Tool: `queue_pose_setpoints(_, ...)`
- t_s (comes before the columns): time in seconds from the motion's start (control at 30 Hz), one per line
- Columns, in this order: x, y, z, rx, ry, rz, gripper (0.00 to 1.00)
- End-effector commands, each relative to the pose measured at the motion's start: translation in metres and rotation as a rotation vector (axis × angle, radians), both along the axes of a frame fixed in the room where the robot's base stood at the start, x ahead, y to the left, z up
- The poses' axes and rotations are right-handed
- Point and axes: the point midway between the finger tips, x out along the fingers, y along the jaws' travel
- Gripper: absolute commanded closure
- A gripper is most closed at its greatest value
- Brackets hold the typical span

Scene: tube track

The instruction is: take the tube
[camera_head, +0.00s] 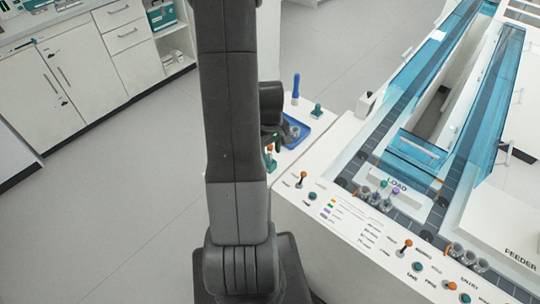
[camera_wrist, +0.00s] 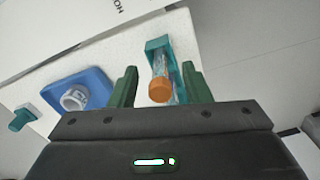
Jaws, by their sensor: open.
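My gripper (camera_wrist: 160,69) is open, with one green finger on each side of the tube in the picture. Gaps show on both sides of the cap, the right one narrower. I cannot tell how deep the fingers reach along the tube. In the head view the orange cap (camera_head: 269,149) shows just right of my arm, by my gripper (camera_head: 273,137), partly hidden.
A blue tray (camera_wrist: 97,82) with a grey ring-shaped part lies left of the holder in the wrist view. A teal block (camera_head: 317,111) and an upright blue piece (camera_head: 296,90) stand near the tray. A white track bench (camera_head: 330,238) with levers and racked tubes fills the right.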

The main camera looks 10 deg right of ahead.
Motion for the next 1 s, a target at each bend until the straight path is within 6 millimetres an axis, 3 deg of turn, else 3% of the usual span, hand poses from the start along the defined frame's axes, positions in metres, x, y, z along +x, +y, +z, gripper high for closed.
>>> queue_pose_setpoints(0.3,0.000,0.000,-0.004,0.000,0.000,0.000,0.56)
queue_pose_setpoints(0.5,0.000,0.000,-0.004,0.000,0.000,0.000,0.95)
queue_pose_setpoints(0.83,0.000,0.000,-0.003,-0.001,-0.001,0.000,0.95)
queue_pose_setpoints(1.0,0.001,0.000,0.011,0.000,-0.004,0.000,0.95)
